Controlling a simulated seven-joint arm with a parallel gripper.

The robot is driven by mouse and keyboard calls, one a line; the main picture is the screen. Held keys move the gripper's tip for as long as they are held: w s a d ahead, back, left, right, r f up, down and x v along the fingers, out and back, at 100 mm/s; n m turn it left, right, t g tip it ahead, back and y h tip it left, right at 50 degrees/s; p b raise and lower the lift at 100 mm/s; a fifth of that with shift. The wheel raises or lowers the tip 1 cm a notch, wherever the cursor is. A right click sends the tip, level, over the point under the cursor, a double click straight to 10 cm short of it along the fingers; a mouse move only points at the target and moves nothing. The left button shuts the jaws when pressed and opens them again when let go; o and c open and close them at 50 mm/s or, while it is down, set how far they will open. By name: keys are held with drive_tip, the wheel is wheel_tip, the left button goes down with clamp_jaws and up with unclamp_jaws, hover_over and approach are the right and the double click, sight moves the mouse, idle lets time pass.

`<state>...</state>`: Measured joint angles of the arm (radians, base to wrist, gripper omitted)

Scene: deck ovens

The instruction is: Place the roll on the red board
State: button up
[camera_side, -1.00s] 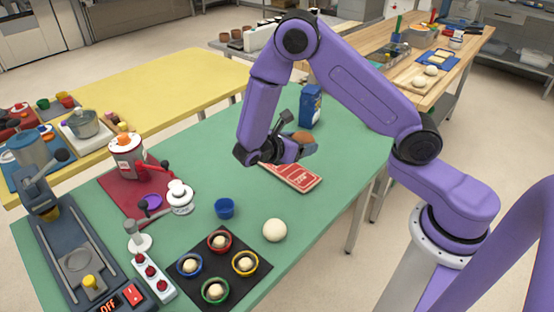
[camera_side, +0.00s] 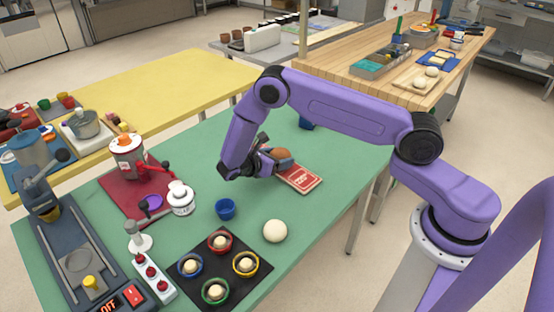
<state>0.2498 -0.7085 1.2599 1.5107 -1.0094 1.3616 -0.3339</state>
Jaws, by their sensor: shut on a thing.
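My gripper (camera_side: 274,158) is shut on a brown roll (camera_side: 283,154), above the green table. The fingers partly hide the roll. A flat red piece with a white pattern and pale edge (camera_side: 304,181) lies on the table just below and right of the roll; its far end is partly covered by the gripper. The roll is well to the right of that board.
A blue cup (camera_side: 225,209) and a pale dough ball (camera_side: 275,231) stand in front of my gripper. A blue carton (camera_side: 306,123) is mostly hidden behind my arm. Green table (camera_side: 345,165) is clear at the right.

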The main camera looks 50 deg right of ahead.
drive_tip(key=shift+f, duration=0.3)
drive_tip(key=o, duration=1)
drive_tip(key=shift+f, duration=0.15)
